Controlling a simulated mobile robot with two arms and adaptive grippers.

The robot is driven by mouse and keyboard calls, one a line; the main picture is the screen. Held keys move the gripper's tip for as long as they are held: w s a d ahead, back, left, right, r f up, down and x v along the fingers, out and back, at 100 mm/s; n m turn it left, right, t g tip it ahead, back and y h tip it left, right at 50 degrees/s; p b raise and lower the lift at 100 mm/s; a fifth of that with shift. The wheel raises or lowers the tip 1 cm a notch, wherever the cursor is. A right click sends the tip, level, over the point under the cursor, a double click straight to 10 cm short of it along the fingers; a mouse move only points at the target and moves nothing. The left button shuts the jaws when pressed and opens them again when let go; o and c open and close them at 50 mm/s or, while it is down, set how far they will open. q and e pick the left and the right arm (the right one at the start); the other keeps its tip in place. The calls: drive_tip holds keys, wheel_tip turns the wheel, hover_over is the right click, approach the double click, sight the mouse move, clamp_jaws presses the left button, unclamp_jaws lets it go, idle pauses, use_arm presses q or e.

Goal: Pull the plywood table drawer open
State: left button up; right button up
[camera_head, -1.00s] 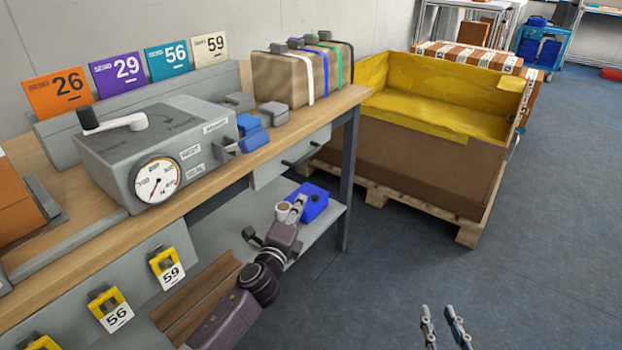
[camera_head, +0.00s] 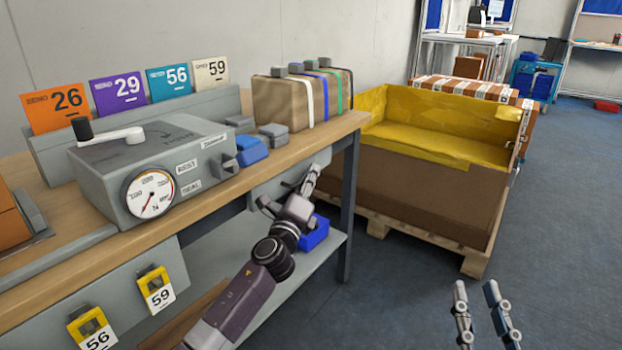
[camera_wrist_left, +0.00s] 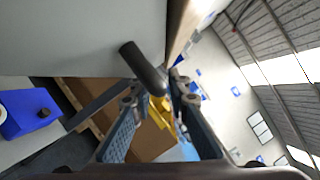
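The grey drawer (camera_head: 268,188) sits under the right end of the plywood table (camera_head: 215,195), and looks closed. My left gripper (camera_head: 312,178) is at the drawer front and hides its handle in the head view. In the left wrist view the dark bar handle (camera_wrist_left: 143,66) sticks out from the grey drawer front (camera_wrist_left: 85,35). The fingers of my left gripper (camera_wrist_left: 155,95) are apart, with the handle's end at the gap between their tips; contact is unclear. My right gripper (camera_head: 487,300) is open and empty over the floor at lower right.
A large yellow-lined box (camera_head: 425,190) on a pallet stands right of the table. Floor at right is free.

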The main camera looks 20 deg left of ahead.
use_arm(q)
drive_tip(key=shift+w, duration=0.2)
use_arm(e)
drive_tip(key=shift+s+r+y, duration=0.1)
drive_tip(key=shift+r+y, duration=0.2)
use_arm(q)
clamp_jaws()
drive_tip(key=shift+d, duration=0.1)
